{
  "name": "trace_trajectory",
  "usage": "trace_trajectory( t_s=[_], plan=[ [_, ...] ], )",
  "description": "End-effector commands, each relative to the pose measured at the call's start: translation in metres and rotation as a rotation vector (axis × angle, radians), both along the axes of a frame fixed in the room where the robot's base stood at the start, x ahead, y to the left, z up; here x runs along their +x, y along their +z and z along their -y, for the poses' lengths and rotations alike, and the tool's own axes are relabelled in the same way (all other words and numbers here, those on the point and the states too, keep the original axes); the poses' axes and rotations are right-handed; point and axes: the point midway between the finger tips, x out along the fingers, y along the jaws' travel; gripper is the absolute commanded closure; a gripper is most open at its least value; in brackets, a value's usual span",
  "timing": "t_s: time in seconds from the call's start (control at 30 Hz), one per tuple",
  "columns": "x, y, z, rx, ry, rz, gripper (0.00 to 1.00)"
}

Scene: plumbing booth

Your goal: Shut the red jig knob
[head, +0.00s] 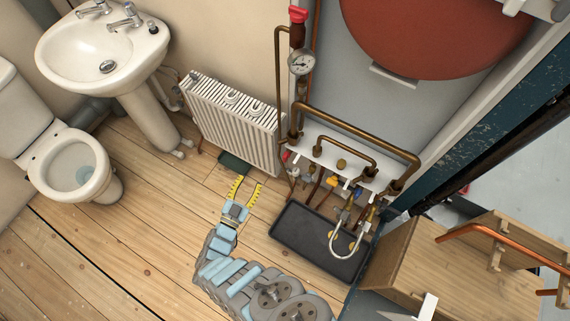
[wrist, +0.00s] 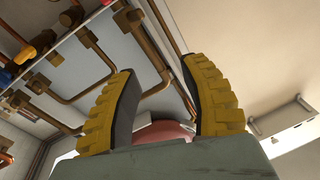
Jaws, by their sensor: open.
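A red knob (head: 298,15) sits at the top of the pipe above the pressure gauge in the head view. A smaller red handle (head: 286,156) shows low on the pipework, just right of the radiator. I cannot tell for sure which is the jig knob. My gripper (head: 246,191) is open and empty, its yellow fingers apart, over the floor in front of the radiator and left of the pipework. A small red part (wrist: 105,2) shows at the top edge there.
The white radiator (head: 234,118) stands just behind my gripper. Brass pipes and a white bracket (head: 330,158) are to the right, above a black tray (head: 291,240). A wooden stand (head: 415,262) holds copper pipe at far right. Floor to the left is clear up to the toilet (head: 73,168).

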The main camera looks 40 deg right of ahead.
Motion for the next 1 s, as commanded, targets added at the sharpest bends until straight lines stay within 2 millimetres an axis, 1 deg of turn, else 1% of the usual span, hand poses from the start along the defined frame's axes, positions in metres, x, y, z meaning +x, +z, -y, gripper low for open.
trace_trajectory(
  t_s=[0.03, 0.1, 0.2, 0.3, 0.53, 0.67, 0.77, 1.0],
  plan=[
    [-0.001, -0.029, 0.002, 0.008, -0.017, -0.042, 0.55],
    [-0.007, -0.048, 0.005, 0.017, -0.041, -0.098, 0.55],
    [-0.016, -0.068, 0.008, 0.024, -0.068, -0.166, 0.55],
    [-0.024, -0.08, 0.011, 0.024, -0.089, -0.22, 0.55],
    [-0.03, -0.085, 0.018, 0.021, -0.11, -0.262, 0.55],
    [-0.027, -0.086, 0.029, 0.021, -0.11, -0.265, 0.55],
    [-0.024, -0.086, 0.043, 0.02, -0.112, -0.265, 0.55],
    [-0.011, -0.087, 0.084, 0.021, -0.111, -0.262, 0.55]
  ],
)
